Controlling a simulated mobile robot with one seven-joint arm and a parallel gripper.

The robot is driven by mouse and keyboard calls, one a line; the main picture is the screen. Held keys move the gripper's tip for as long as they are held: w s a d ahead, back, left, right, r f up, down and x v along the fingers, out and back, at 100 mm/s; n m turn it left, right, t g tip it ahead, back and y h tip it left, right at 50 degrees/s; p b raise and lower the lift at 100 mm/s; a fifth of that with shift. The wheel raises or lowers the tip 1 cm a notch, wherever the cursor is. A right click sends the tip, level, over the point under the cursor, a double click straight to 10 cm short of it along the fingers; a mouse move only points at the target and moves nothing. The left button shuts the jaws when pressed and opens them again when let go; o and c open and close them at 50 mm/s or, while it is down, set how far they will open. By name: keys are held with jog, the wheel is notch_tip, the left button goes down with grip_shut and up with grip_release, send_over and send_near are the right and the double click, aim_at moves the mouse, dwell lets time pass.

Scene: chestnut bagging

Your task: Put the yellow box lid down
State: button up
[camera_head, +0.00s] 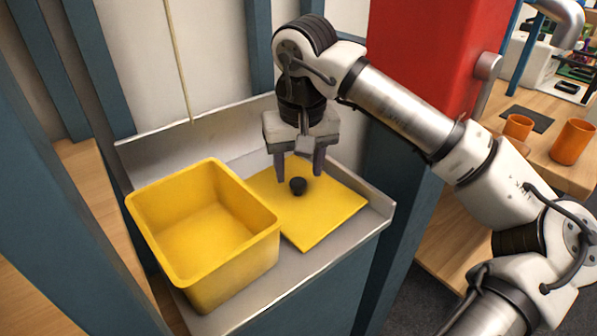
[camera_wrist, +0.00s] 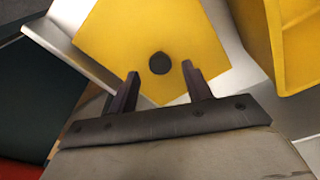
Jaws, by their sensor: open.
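The yellow box lid (camera_head: 318,211) lies flat on the grey metal tray, to the right of the open yellow box (camera_head: 207,229). It has a small dark round knob (camera_head: 298,186) at its middle. My gripper (camera_head: 299,177) is above the lid, pointing down, with its fingers apart near the knob. In the wrist view the lid (camera_wrist: 187,43) fills the upper middle, and its knob (camera_wrist: 159,63) shows just beyond the two spread fingers (camera_wrist: 163,81). The knob is not held. The box looks empty inside, and its wall (camera_wrist: 297,45) shows at the right of the wrist view.
The metal tray (camera_head: 355,228) has a raised rim and stands between blue posts (camera_head: 95,65). A red cabinet (camera_head: 425,60) is behind my arm. A wooden table (camera_head: 560,170) at the right holds orange cups (camera_head: 572,142). A cord (camera_head: 178,60) hangs above the tray.

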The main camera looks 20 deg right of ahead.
aim_at(301, 200)
notch_tip(301, 200, up, 10)
jog(key=s+p, duration=0.1)
jog(key=shift+f, duration=0.2)
jog(key=shift+s, duration=0.1)
